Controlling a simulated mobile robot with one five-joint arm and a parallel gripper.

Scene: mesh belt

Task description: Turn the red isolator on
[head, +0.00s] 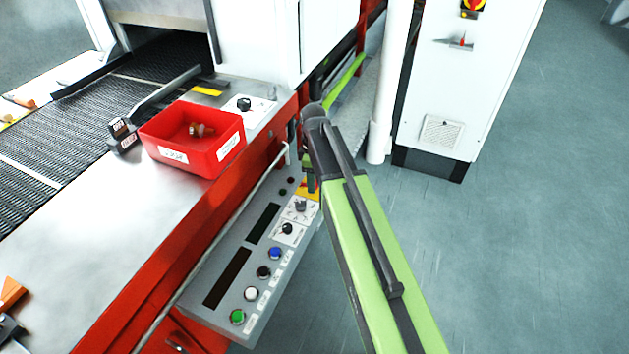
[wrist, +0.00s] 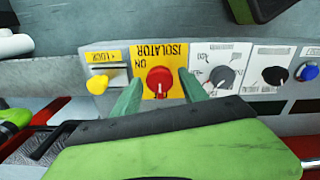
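The red isolator knob (wrist: 159,82) sits on a yellow plate (wrist: 146,55) that reads "ISOLATOR" and "ON", upside down in the wrist view. My gripper (wrist: 160,79) is open, with one green finger on each side of the knob. There seem to be small gaps between the fingers and the knob. I cannot tell how deep the fingertips reach or which way the knob points. In the head view a bit of the yellow plate (head: 309,189) shows at the far end of the grey control panel (head: 204,265); my arm hides the knob.
A yellow lock piece (wrist: 97,84) is left of the isolator, and a grey selector knob (wrist: 222,76) is right. A red bin (head: 180,160) stands beside the mesh belt (head: 60,130). A white cabinet (head: 455,85) bears another red-and-yellow switch (head: 473,7). The floor at right is clear.

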